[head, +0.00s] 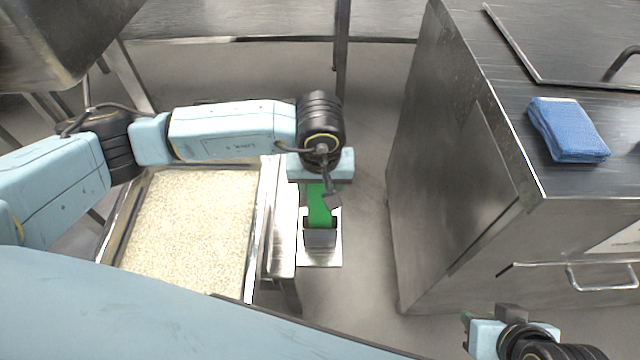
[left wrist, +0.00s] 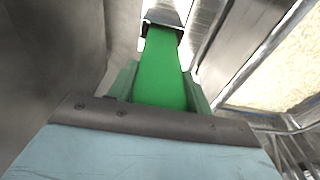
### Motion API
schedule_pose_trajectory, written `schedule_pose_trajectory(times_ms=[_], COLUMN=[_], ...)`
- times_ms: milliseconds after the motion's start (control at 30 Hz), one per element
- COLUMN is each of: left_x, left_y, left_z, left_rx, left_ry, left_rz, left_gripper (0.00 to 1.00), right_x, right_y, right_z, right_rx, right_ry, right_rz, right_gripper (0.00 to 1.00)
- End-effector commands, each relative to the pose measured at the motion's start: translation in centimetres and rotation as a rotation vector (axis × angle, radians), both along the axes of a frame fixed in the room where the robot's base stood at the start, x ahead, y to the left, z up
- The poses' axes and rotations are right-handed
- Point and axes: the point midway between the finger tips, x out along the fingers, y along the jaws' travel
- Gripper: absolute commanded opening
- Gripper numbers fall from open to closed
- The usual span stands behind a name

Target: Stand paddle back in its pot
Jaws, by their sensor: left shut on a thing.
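The green paddle (head: 317,207) hangs below my left gripper (head: 320,190). In the left wrist view the jaws of my left gripper (left wrist: 160,88) are shut on the green paddle (left wrist: 162,65), one on each side of it. The paddle's far end meets a small grey metal box with a dark rim, which looks like the pot (head: 320,239); it also shows in the left wrist view (left wrist: 166,14). I cannot tell how deep the paddle is in it. My right gripper (head: 490,325) is at the bottom right, away from both, its jaws unclear.
A steel pan of rice (head: 262,215) stands just left of the pot. The pot is on a narrow bright steel ledge (head: 320,258). A steel cabinet (head: 455,190) with a folded blue cloth (head: 568,130) on top stands right, across a floor gap.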

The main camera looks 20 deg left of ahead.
Motion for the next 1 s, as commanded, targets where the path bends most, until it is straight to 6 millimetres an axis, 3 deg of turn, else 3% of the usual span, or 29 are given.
schedule_pose_trajectory(times_ms=[533, 867, 900, 1000], left_x=[0.0, 0.0, 0.0, 0.0], left_y=[0.0, 0.0, 0.0, 0.0], left_z=[-1.8, -1.9, -1.9, -1.9], left_rx=[0.001, 0.000, 0.000, 0.000], left_ry=[0.000, 0.000, 0.000, 0.000], left_rz=[0.000, 0.000, 0.000, 0.000], left_gripper=[0.27, 0.27, 0.55, 0.68], right_x=[0.0, 0.0, 0.0, 0.0], right_y=[0.0, 0.0, 0.0, 0.0], right_z=[-1.6, -1.7, -1.7, -1.7], right_rx=[0.000, 0.000, 0.000, 0.000], right_ry=[0.000, 0.000, 0.000, 0.000], right_rz=[0.000, 0.000, 0.000, 0.000], right_gripper=[0.33, 0.33, 0.33, 0.33])
